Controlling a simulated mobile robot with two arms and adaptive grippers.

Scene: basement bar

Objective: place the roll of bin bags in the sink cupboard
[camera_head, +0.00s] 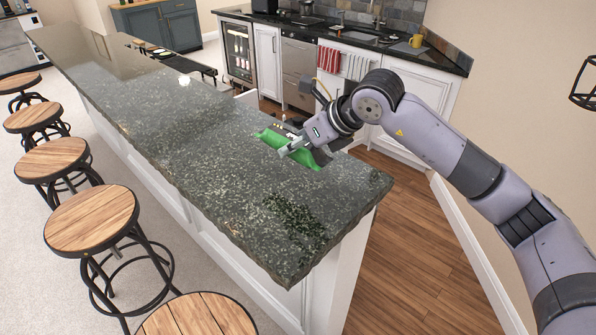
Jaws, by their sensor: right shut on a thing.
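The green roll of bin bags (270,138) is at the right edge of the dark stone bar top, near its middle. My right gripper (297,148) is shut on the roll from above, and its fingers and wrist hide part of it. I cannot tell whether the roll touches the bar top or is just above it. The sink (362,36) is in the back counter at the upper right. White cupboard doors (400,140) show below that counter, partly behind my right arm. My left gripper is not in view.
Red and white towels (329,60) hang at the back counter, where a yellow mug (416,41) stands. Wooden floor (400,250) is free between.

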